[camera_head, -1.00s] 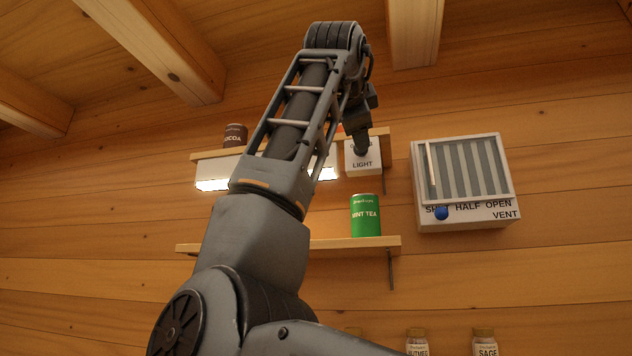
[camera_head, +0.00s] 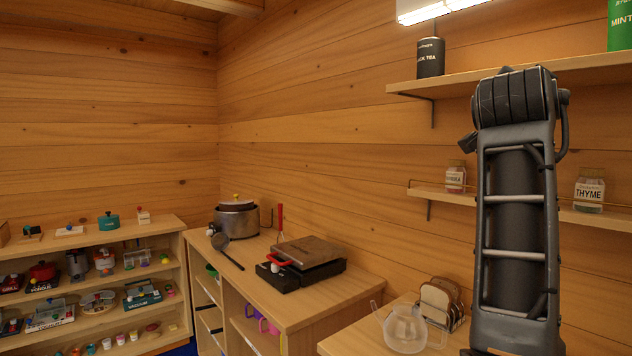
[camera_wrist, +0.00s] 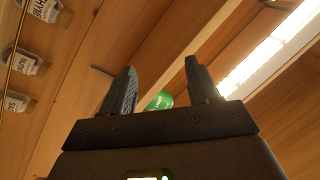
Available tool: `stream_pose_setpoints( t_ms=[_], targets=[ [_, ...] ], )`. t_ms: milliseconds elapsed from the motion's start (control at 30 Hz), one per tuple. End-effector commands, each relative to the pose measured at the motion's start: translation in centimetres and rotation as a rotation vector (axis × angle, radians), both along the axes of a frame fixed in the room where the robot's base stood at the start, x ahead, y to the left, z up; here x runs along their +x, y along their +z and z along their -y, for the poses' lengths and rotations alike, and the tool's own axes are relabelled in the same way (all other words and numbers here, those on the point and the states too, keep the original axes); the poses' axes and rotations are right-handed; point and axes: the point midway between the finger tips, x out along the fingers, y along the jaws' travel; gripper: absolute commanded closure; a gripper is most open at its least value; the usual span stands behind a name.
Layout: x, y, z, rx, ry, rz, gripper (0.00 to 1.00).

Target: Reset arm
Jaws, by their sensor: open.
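My gripper (camera_wrist: 157,92) shows in the wrist view with its two fingers apart and nothing between them. Beyond the fingers is a wooden shelf with part of a green tin (camera_wrist: 160,101), and a lit lamp (camera_wrist: 270,55) lies to the right. In the head view my arm stands raised at the right, in front of the log wall and the shelves. The gripper itself is hidden in the head view.
A wall shelf (camera_head: 470,75) holds a black tea tin (camera_head: 431,57); a lower shelf holds a thyme jar (camera_head: 589,190). A counter (camera_head: 290,305) bears a pot (camera_head: 237,218) and a press (camera_head: 305,262). A glass jug (camera_head: 405,328) and toast rack (camera_head: 441,302) stand near my arm.

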Motion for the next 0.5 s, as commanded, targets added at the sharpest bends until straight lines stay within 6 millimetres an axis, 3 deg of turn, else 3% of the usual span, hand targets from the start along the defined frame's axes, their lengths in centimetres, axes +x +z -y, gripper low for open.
stream_pose_setpoints(
  t_ms=[33,233,500],
  targets=[
    [0.3,-2.9,-0.4,-0.037,0.015,-0.034,0.4],
    [0.1,-12.6,-1.9,-0.184,0.087,-0.142,0.4],
    [-3.1,-25.1,-4.1,-0.344,0.205,-0.27,0.4]
  ],
)
